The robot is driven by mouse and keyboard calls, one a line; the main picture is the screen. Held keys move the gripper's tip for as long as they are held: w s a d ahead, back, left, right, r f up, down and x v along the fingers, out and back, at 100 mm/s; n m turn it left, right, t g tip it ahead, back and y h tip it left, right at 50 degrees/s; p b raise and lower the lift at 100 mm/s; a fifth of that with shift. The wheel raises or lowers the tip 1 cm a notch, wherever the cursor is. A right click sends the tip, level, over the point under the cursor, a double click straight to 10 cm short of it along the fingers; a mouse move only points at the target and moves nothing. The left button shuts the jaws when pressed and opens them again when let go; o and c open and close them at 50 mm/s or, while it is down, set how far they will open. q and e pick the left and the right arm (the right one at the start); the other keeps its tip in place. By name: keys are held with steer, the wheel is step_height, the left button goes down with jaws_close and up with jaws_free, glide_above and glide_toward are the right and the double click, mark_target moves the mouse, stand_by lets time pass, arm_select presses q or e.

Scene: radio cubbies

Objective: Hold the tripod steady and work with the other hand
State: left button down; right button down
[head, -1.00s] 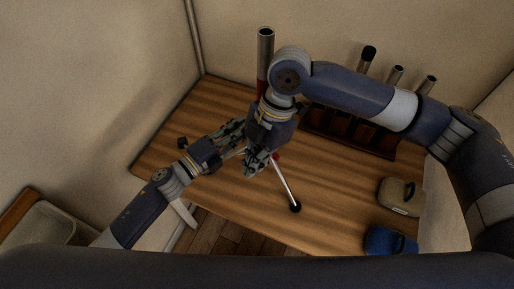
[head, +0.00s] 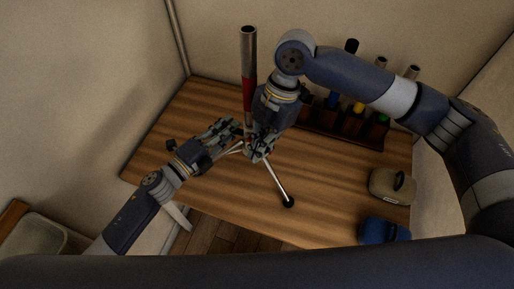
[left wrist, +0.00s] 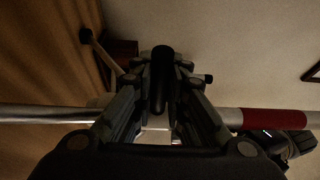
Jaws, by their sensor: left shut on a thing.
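The tripod stands on the wooden table, its silver pole (head: 248,48) with a red band rising at the centre. One thin silver leg (head: 275,182) reaches toward the front and ends in a black foot. My left gripper (head: 238,138) is shut on the tripod low on its pole. In the left wrist view the silver pole (left wrist: 45,114) runs sideways through the fingers (left wrist: 160,115), with the red band to the right. My right gripper (head: 260,154) is beside the pole, close to the left fingers. Its fingertips overlap the tripod in view, so its opening is unclear.
A dark red-brown rack (head: 345,130) at the back holds several upright tubes with blue, yellow and green parts. A beige case (head: 390,187) and a blue case (head: 383,231) stand at the right edge. The table's left part (head: 150,160) is bare.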

arm_select(q)
steer(key=shift+a+f, duration=0.1)
steer(key=shift+f, duration=0.1)
arm_select(e)
steer(key=shift+w+d+f, duration=0.1)
steer(key=shift+w+d, duration=0.15)
steer(key=shift+d, duration=0.05)
steer(key=s+a, duration=0.4)
steer(key=v, duration=1)
steer(key=shift+w, duration=0.4)
steer(key=shift+a, duration=0.1)
arm_select(q)
steer(key=c, duration=1.8)
jaws_free()
steer(key=shift+o, duration=1.4)
steer(key=shift+w, duration=0.1)
arm_select(e)
steer(key=shift+w, duration=0.1)
arm_select(q)
steer(key=shift+r, duration=0.1)
